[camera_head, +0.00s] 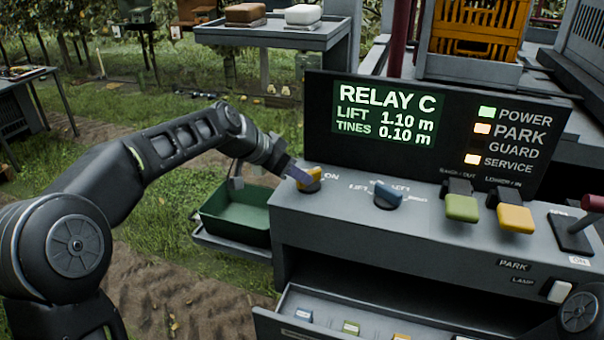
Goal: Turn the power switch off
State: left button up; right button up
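On the black display (388,112), the POWER lamp (487,112) is lit green. My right gripper is out of view; only a dark joint of my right arm shows at the lower right corner.
Further right are a green lever (461,208), a yellow lever (515,218) and a dark red handle (593,203). An open drawer (290,303) juts out below. A green bin (236,213) stands left of the console.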

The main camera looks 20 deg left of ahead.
pick_arm(q)
jog(key=shift+x, duration=1.4)
jog(key=shift+c, duration=0.6)
grip_shut()
